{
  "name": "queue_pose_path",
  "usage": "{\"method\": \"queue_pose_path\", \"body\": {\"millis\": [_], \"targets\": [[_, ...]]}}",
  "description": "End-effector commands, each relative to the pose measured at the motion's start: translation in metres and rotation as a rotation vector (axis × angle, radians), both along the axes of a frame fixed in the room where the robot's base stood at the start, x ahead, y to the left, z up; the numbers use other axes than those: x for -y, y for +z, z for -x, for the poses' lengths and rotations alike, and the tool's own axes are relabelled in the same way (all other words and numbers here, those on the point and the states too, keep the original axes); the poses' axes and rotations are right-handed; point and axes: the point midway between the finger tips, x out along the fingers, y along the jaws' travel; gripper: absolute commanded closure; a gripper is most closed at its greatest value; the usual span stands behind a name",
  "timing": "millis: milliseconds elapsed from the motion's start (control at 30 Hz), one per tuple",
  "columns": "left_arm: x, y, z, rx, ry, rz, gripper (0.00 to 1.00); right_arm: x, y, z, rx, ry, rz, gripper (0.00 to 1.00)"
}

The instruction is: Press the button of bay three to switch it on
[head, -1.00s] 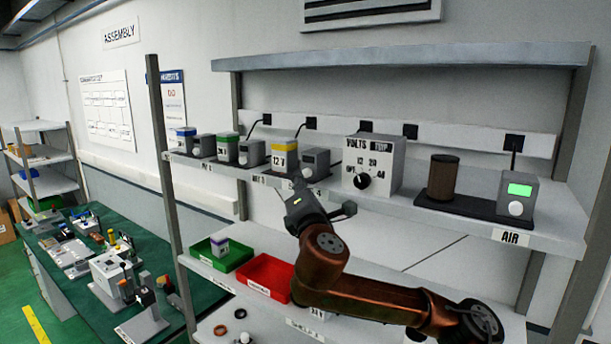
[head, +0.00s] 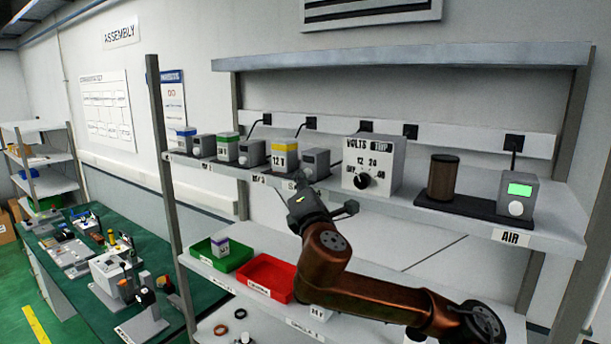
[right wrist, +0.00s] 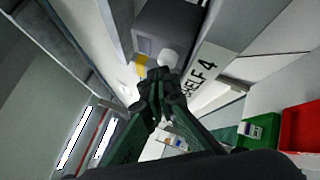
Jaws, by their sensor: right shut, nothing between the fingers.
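In the right wrist view the box (right wrist: 172,22) has a white round button (right wrist: 168,57) and an unlit dark screen. My right gripper (head: 301,181) is shut and empty, in front of this charger at the shelf edge. Its fingertips (right wrist: 161,76) appear just below the button; I cannot tell whether they touch it. My left gripper is not in view.
Green-topped (head: 228,147) and blue-topped (head: 186,138) blocks with chargers stand to the left. A volts dial box (head: 384,158) and an air unit (head: 520,192) with a lit green screen stand to the right. Green (head: 237,259) and red (head: 274,270) trays sit below.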

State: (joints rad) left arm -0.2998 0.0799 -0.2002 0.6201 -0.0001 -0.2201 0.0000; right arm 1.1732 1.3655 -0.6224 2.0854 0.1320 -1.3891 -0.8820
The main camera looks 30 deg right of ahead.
Motion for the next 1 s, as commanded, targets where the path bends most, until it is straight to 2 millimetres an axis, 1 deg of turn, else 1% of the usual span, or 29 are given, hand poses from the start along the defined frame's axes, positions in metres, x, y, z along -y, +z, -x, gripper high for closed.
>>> {"method": "queue_pose_path", "body": {"millis": [367, 1000], "targets": [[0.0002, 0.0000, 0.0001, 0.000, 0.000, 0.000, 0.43, 0.0006, 0.0002, -0.0001, 0.001, 0.001, 0.000, 1.00], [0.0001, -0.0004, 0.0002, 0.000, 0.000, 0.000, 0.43, 0.0076, 0.0002, -0.0028, 0.001, -0.001, 0.000, 1.00]]}}
